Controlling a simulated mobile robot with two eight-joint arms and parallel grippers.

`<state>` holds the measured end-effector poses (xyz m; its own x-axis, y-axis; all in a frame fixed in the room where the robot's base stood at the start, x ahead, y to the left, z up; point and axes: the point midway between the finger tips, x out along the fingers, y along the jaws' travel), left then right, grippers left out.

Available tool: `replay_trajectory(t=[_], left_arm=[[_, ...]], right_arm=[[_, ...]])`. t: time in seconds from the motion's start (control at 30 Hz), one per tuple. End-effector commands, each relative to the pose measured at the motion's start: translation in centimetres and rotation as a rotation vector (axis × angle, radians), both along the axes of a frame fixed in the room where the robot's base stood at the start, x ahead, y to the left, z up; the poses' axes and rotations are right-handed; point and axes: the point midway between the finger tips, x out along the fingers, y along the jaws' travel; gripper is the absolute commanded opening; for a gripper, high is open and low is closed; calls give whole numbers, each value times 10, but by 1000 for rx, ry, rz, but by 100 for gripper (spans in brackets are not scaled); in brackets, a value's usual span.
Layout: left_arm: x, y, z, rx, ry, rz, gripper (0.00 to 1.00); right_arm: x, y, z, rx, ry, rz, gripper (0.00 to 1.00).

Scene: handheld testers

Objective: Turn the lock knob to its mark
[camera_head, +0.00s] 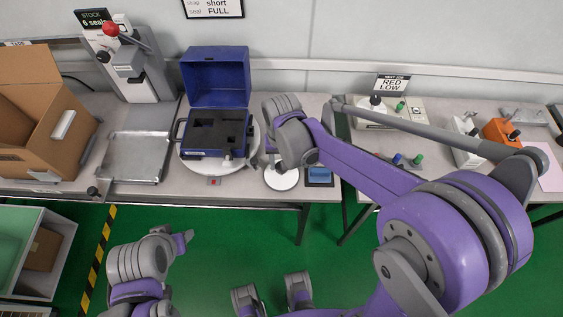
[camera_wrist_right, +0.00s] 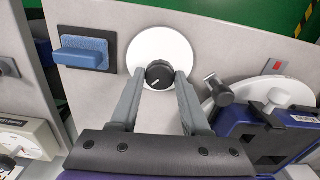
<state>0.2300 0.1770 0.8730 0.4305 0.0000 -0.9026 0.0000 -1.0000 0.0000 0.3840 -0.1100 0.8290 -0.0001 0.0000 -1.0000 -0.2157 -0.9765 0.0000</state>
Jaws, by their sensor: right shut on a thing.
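The lock knob (camera_wrist_right: 159,75) is a round black knob with a short white pointer line, in the middle of a white disc (camera_wrist_right: 143,48) on the bench. The disc also shows in the head view (camera_head: 283,181), where my right wrist hides the knob. My right gripper (camera_wrist_right: 160,78) comes down from above, with one finger on each side of the knob, shut on it. The pointer line slants towards the lower left in the wrist view. I cannot make out a mark on the disc. My left gripper (camera_head: 184,240) hangs empty over the green floor, away from the bench.
An open blue case (camera_head: 215,85) sits on a white turntable (camera_head: 250,145) left of the disc. A metal tray (camera_head: 135,155), a lever press (camera_head: 130,65) and a cardboard box (camera_head: 45,110) stand farther left.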

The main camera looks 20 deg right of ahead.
Motion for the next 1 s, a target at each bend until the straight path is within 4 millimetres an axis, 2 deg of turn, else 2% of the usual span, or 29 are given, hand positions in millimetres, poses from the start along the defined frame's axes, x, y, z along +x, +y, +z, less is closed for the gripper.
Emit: replay_trajectory(t=[0.3, 0.7, 0.73, 0.9, 1.0], left_arm=[[0, 0, -1, 0, 0, 0, 50], [0, 0, -1, 0, 0, 0, 50], [0, 0, -1, 0, 0, 0, 50], [0, 0, -1, 0, 0, 0, 50], [0, 0, -1, 0, 0, 0, 50]], right_arm=[[0, 0, 0, 0, -1, -74, 0], [0, 0, 0, 0, -1, -80, 0], [0, 0, 0, 0, -1, -79, 48], [0, 0, 0, 0, -1, -79, 76], [0, 0, 0, 0, 0, -78, 76]])
